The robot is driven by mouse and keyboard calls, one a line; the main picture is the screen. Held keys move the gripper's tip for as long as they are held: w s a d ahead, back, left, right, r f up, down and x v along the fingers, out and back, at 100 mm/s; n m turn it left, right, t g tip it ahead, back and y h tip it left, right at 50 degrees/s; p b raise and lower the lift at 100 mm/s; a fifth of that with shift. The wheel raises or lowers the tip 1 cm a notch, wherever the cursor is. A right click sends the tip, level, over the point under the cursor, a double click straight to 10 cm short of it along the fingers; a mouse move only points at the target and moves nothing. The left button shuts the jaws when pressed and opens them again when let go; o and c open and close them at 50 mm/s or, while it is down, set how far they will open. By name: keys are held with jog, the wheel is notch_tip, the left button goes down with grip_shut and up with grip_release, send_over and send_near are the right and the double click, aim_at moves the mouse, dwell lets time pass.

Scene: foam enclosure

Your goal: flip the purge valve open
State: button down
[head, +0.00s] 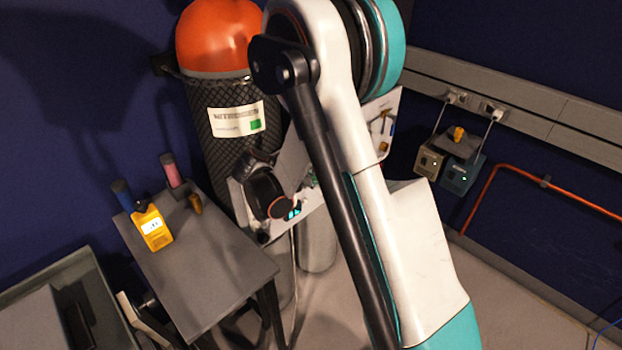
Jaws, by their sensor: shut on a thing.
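A pale panel (391,103) stands behind my arm, with small blue and brown fittings (385,124) near its right end. My arm covers the panel's middle. My gripper (292,211) is at the panel's lower left part, just past my dark round wrist, beside a small teal glow. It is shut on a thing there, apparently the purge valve. The fingertips and the valve's handle are mostly hidden by my wrist, so I cannot tell the handle's angle.
A tall cylinder with an orange top (216,40) stands behind the panel. A grey table (205,275) at left holds a yellow meter (153,228) and pink and blue-topped items. Two small boxes (460,173) are by the right wall, near an orange pipe (560,191). The floor at lower right is clear.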

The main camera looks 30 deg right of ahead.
dwell(0.4)
jog(key=c, duration=1.6)
grip_release()
jog(key=shift+o, duration=0.2)
jog(key=v, duration=1.2)
jog(key=shift+f, duration=0.15)
